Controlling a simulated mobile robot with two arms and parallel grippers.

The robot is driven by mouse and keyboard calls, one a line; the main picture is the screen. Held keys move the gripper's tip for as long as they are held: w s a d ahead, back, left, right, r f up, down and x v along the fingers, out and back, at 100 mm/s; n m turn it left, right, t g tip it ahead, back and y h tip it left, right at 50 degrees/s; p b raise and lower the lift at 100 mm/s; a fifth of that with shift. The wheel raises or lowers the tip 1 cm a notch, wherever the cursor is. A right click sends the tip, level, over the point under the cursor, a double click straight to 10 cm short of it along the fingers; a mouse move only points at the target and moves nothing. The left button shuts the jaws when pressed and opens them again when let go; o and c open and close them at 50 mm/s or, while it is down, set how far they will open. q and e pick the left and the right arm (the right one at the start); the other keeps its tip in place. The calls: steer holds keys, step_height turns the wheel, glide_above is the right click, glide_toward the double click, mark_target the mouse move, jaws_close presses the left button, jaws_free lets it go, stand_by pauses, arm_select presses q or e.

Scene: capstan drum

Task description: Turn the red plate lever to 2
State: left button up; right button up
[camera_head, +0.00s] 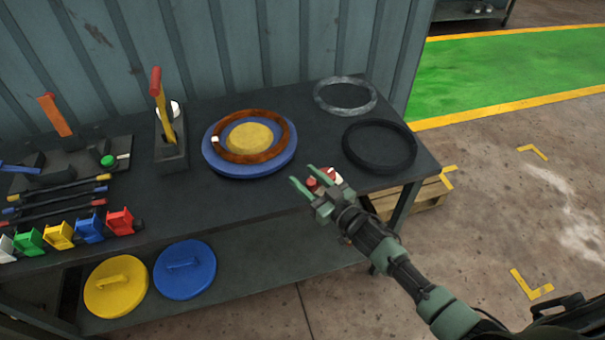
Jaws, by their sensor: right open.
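My right gripper (303,179) is open, over the front right part of the bench. A small red and white thing (326,177) is directly behind its fingers and mostly hidden by them; I cannot tell if they touch or whether it is the red plate lever. A lever with a yellow shaft and red grip (156,82) stands upright on a dark base at the back left, far from the gripper. An orange-red lever (56,115) leans on another dark base at the far left. No numbers are legible. My left gripper is not in view.
A blue disc (284,160) with a brown ring lies mid-bench. A grey ring (345,95) and a black ring (379,146) lie on the right. Several coloured clips (88,229) line the left front. Yellow and blue lids (184,270) are on the lower shelf.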

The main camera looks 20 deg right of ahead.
steer(key=shift+w+a, duration=0.3)
steer(key=shift+w, duration=0.2)
jaws_close()
stand_by(1.2)
